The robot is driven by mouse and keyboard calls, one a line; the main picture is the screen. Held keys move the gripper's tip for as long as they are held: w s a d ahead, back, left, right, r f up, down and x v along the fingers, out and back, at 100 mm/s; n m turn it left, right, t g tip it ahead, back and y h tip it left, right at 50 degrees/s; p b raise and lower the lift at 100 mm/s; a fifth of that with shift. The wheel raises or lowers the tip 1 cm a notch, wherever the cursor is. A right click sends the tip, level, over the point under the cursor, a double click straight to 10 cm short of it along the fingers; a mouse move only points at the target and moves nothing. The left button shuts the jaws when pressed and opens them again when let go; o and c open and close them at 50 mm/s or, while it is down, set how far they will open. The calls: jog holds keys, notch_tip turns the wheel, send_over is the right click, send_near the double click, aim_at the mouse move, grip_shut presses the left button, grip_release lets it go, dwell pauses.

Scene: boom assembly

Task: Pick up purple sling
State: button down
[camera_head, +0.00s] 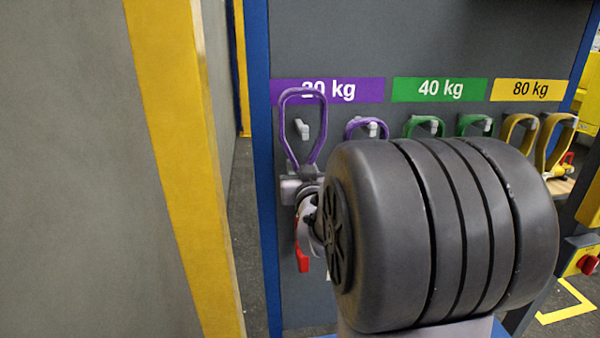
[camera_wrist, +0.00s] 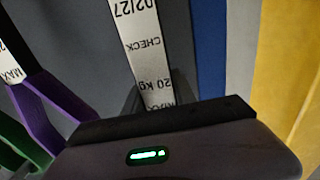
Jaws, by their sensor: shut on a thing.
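A purple sling (camera_head: 324,122) stands up as a narrow loop from my gripper (camera_head: 303,178) in the head view, overlapping the purple 20 kg sign (camera_head: 365,90). My gripper is shut on its lower end. In the wrist view a white label (camera_wrist: 145,50) reading "20 kg" and "CHECK" runs up from between the jaws (camera_wrist: 158,105). A second purple sling (camera_head: 352,125) hangs on the hook to the right, mostly hidden by my arm; it also shows at the left of the wrist view (camera_wrist: 58,103).
A grey hook (camera_head: 302,129) shows through the loop, apparently empty. Green slings (camera_head: 424,121) and yellow slings (camera_head: 543,140) hang farther right under the 40 kg and 80 kg signs. A yellow post (camera_head: 180,150) stands left of the board's blue edge (camera_head: 259,150).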

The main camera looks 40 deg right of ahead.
jog(key=b+v, duration=0.9)
jog(key=v, duration=1)
jog(key=shift+a, duration=0.2)
jog(key=shift+s, duration=0.1)
